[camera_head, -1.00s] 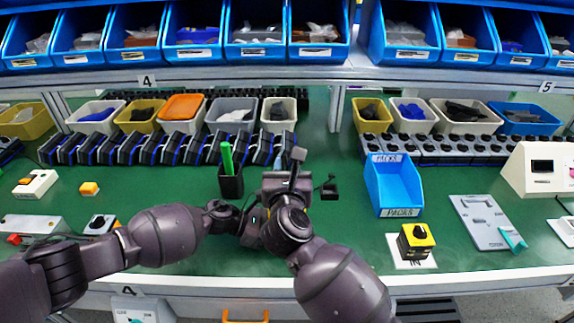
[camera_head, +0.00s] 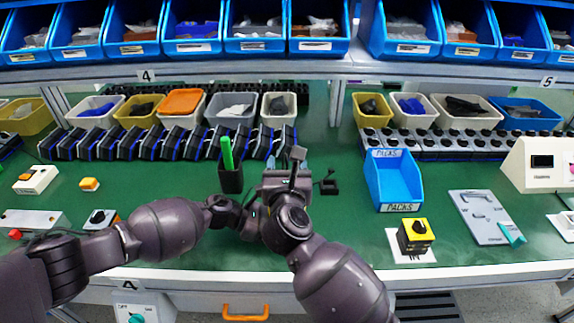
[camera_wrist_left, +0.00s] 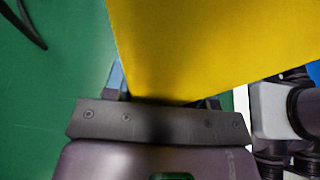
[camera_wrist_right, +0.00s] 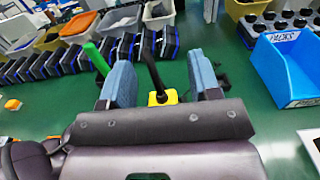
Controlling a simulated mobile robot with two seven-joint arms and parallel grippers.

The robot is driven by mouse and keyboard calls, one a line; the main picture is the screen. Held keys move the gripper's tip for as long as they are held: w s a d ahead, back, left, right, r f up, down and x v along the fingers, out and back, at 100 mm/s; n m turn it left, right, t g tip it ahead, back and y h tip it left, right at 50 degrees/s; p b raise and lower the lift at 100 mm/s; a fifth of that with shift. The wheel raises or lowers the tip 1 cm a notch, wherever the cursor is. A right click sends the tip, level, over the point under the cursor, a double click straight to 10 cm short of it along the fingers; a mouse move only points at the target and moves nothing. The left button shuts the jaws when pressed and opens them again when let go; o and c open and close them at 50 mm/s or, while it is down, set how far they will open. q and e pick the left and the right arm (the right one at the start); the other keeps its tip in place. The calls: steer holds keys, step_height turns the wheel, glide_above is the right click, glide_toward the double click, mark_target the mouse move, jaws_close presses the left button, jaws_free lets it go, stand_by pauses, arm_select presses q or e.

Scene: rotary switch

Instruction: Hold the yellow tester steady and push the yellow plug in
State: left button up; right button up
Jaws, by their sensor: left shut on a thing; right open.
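In the left wrist view, the yellow tester (camera_wrist_left: 215,45) fills the top of the picture as a broad flat face. My left gripper (camera_wrist_left: 160,97) is shut on it. In the right wrist view, a small yellow plug (camera_wrist_right: 163,97) with a dark stem or cable rising from it shows between the blue-grey fingers of my right gripper (camera_wrist_right: 162,78). That gripper is open, with gaps beside the plug. In the head view, my right gripper (camera_head: 286,182) is over the green bench; my arms hide the tester, the plug and most of my left gripper. How deep the plug sits cannot be told.
A black holder (camera_head: 231,180) with a green stick stands just left of my grippers. A blue PACKS bin (camera_head: 393,183) and a yellow block with a black knob (camera_head: 415,235) are to the right. Rows of dark devices and bins line the back.

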steer(key=s, duration=1.2)
arm_select(q)
steer(key=o, duration=1)
steer(key=shift+o, duration=0.2)
steer(key=v, duration=1.2)
